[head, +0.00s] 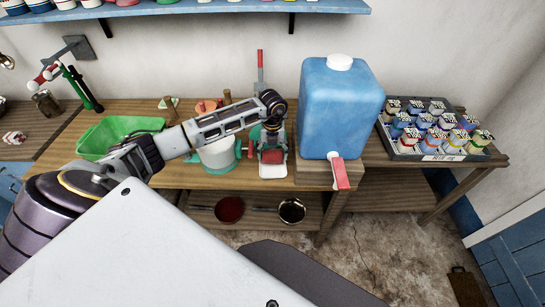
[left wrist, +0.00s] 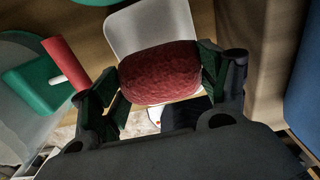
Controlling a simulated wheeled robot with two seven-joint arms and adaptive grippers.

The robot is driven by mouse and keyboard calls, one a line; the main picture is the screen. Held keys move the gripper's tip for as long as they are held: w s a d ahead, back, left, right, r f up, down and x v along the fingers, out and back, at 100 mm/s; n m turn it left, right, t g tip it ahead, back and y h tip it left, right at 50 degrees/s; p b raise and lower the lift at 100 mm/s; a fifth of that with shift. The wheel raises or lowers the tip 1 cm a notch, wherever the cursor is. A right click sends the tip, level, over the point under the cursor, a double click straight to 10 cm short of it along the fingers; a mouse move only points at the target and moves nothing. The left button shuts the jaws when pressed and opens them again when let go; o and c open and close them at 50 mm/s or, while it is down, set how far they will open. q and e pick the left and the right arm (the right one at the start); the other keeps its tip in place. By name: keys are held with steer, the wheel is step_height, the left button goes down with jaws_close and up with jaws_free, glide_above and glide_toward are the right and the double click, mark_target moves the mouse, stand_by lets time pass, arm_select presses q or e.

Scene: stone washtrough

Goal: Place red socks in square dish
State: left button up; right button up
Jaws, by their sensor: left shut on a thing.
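The red socks, a rolled red bundle (left wrist: 160,73), sit between the two fingers of my left gripper (left wrist: 160,82), which is shut on them. In the head view the red bundle (head: 272,157) shows at the tip of my left gripper (head: 271,150), which points down. A pale square dish (left wrist: 150,28) with rounded corners lies behind the bundle in the left wrist view. In the head view the dish (head: 273,172) shows just under and in front of the bundle. I cannot tell whether the bundle touches it. My right gripper is not in view.
A blue water container (head: 341,105) with a red tap stands close right of the gripper. A white pot (head: 218,155) and a green basin (head: 117,133) stand to the left. A tray of small jars (head: 433,154) is at the far right. Pans lie on the lower shelf.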

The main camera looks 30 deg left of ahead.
mark_target(273, 157)
arm_select(q)
step_height(273, 157, down, 3)
steer(key=shift+r, duration=0.2)
steer(key=shift+f, duration=0.1)
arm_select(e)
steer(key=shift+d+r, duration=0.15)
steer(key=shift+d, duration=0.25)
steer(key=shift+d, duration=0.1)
arm_select(q)
steer(key=shift+f, duration=0.15)
steer(key=o, duration=1.1)
steer(key=shift+c, duration=0.2)
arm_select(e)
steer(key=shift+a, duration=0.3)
